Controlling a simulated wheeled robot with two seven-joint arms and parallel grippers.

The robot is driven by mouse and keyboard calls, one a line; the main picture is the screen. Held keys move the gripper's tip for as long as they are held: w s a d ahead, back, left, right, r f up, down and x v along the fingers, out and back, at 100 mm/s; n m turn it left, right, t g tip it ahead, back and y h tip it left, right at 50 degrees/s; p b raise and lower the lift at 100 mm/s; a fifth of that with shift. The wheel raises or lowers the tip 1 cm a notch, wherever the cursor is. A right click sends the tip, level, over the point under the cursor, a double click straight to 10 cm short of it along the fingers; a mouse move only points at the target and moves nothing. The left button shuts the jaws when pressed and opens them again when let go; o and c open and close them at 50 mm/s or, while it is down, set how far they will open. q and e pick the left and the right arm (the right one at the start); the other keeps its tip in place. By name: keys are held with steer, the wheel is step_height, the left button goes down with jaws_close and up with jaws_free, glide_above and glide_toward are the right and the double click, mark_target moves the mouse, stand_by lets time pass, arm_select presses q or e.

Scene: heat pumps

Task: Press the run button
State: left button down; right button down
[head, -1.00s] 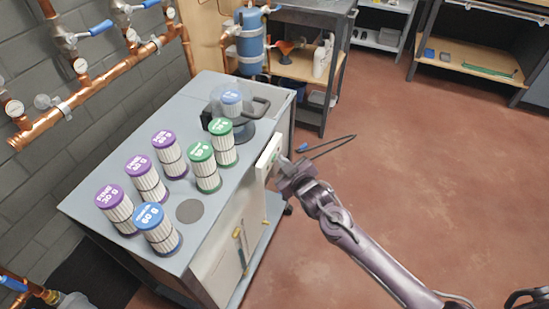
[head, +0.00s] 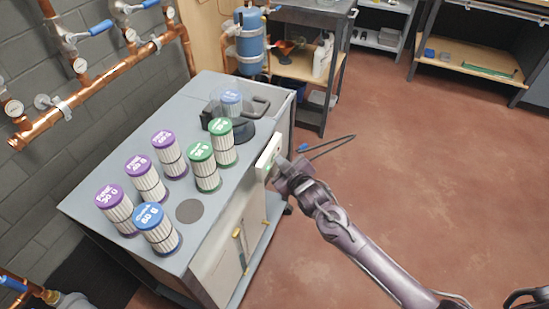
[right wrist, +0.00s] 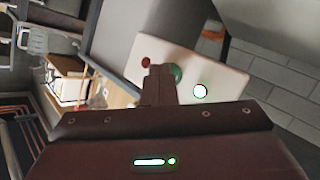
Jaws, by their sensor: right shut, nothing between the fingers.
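A white control panel (head: 268,152) is on the side of the grey cart, facing right. In the right wrist view the panel (right wrist: 225,82) carries a red button (right wrist: 146,62), a green button (right wrist: 177,73) and a bright, green-rimmed round light (right wrist: 200,91). No labels are readable, so I cannot tell from lettering which is the run button. My right gripper (head: 279,174) is shut and empty, with its tips at the panel. In the right wrist view its fingers (right wrist: 158,84) partly cover the green button; I cannot tell if they touch it. My left gripper is not in view.
The cart top (head: 215,98) holds several filter cartridges, including a blue-topped one (head: 155,228), and a clear-domed housing (head: 232,108) with a black handle. A workbench (head: 300,62) stands behind.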

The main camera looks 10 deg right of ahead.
steer(key=shift+s+d+p, duration=0.45)
steer(key=shift+d+p, duration=0.1)
steer(key=shift+d, duration=0.05)
steer(key=s+d+p, duration=0.1)
steer(key=s+d, duration=0.1)
steer(key=d+p, duration=0.1)
steer(key=d, duration=0.1)
steer(key=shift+s+d+p, duration=0.1)
steer(key=shift+s+p, duration=0.25)
steer(key=shift+s, duration=0.05)
stand_by(0.8)
